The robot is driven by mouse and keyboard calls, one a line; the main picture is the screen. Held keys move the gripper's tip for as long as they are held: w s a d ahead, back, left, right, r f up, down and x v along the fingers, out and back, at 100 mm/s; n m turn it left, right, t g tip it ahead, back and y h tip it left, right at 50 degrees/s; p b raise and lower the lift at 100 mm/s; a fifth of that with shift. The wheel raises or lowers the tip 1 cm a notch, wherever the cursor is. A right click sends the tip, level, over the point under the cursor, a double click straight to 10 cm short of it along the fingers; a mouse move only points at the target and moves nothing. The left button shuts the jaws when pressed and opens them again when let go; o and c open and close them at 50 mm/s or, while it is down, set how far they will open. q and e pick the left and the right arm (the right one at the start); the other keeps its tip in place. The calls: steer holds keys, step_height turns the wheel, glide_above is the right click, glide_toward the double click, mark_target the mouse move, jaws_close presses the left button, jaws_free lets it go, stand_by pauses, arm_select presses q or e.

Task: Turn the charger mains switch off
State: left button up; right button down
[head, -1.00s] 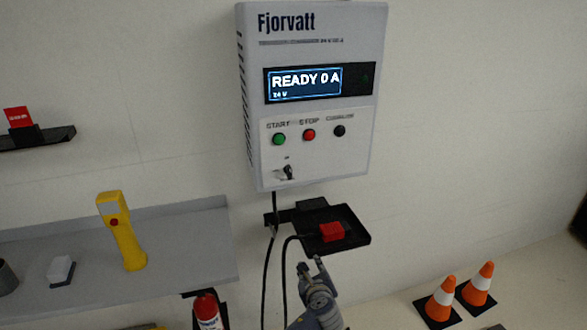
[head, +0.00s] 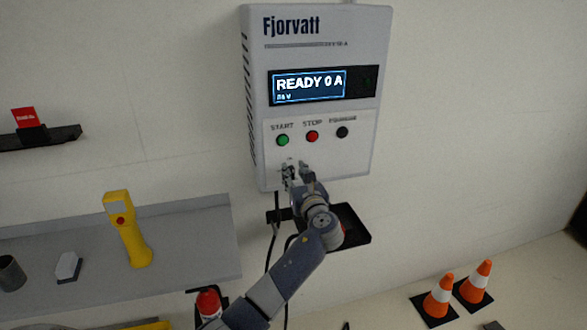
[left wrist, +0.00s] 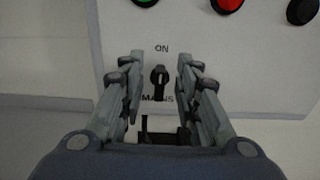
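The white Fjorvatt charger (head: 262,165) hangs on the wall in the head view, its display (head: 310,85) reading "READY 0 A". In the left wrist view the small black mains switch (left wrist: 158,77) sits between the words "ON" and "MAINS", its handle upright. My left gripper (head: 293,168) is in front of the charger's lower panel and hides the switch in the head view. In the left wrist view the left gripper (left wrist: 158,70) is open, with one finger on each side of the switch. I cannot tell whether either finger touches it. My right gripper is not in view.
Green start (head: 282,140), red stop (head: 312,136) and black (head: 342,132) buttons sit above the switch. A black tray (head: 358,226) is below the charger, partly behind my left arm. A grey shelf (head: 190,240) with a yellow handheld device (head: 127,230) is to the left.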

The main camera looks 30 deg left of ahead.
arm_select(q)
steer(key=shift+x, duration=0.9)
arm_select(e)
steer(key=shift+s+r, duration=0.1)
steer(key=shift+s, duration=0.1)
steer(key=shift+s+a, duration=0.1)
arm_select(q)
steer(key=shift+d, duration=0.1)
jaws_close()
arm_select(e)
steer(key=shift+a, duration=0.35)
